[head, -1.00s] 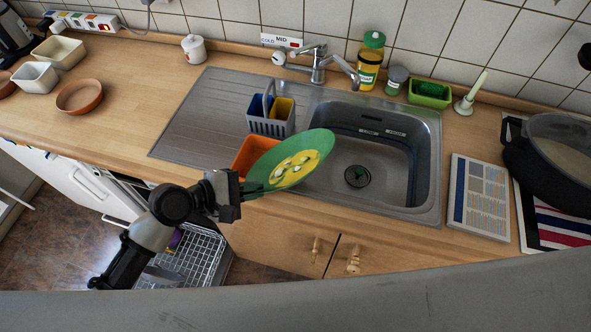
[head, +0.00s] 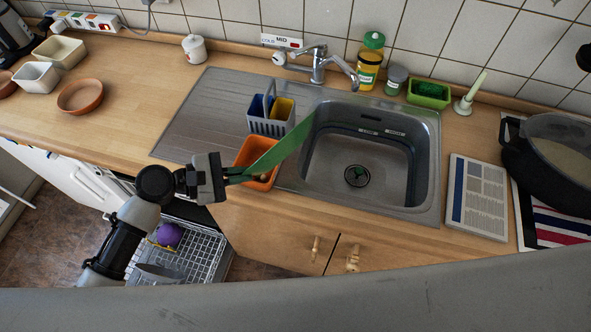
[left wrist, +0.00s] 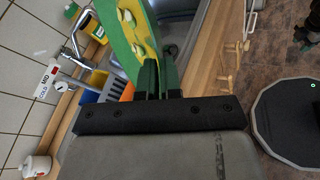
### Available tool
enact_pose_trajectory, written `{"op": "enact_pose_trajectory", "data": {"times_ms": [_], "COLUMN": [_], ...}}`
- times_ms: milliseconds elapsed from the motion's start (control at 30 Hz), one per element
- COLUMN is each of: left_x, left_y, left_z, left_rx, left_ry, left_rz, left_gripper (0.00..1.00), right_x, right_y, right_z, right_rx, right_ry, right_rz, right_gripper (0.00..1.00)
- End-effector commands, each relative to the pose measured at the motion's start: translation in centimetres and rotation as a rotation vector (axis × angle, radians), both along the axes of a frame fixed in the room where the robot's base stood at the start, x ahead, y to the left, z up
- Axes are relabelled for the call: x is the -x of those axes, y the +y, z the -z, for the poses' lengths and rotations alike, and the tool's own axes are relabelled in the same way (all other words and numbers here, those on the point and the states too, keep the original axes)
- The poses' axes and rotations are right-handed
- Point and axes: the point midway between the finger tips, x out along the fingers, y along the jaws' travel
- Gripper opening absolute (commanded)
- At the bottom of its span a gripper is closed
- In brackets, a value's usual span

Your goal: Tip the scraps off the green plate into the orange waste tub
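My left gripper (head: 222,177) is shut on the rim of the green plate (head: 282,146). The plate is tilted steeply, nearly edge-on in the head view, above the orange waste tub (head: 243,153) and the sink's left edge. The left wrist view shows the plate (left wrist: 115,37) with its yellow middle and several pale scraps (left wrist: 140,50) on it. The tub shows partly behind the plate there (left wrist: 127,92). Something small and pale shows inside the tub in the head view, mostly hidden by the plate. A dark part at the wrist view's right edge may be my right gripper; its fingers are unclear.
A grey caddy (head: 271,122) stands just behind the tub on the drainer. The sink basin (head: 385,165) is to the right, with the tap (head: 318,65) behind. An open dishwasher rack (head: 200,250) lies below the counter's front edge.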

Motion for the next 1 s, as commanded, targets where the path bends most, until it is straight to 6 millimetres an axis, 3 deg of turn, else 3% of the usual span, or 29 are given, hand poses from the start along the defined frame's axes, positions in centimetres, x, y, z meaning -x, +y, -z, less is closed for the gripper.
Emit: {"op": "enact_pose_trajectory", "data": {"times_ms": [1000], "left_x": [-0.68], "left_y": [0.57], "left_z": [-0.52], "left_rx": [0.064], "left_ry": [0.061], "left_rz": [0.000], "left_gripper": [0.00], "right_x": [0.01], "right_y": [0.33], "right_z": [-0.19], "right_rx": [-0.004], "right_ry": [0.000], "right_rz": [0.000], "right_gripper": [0.40]}}
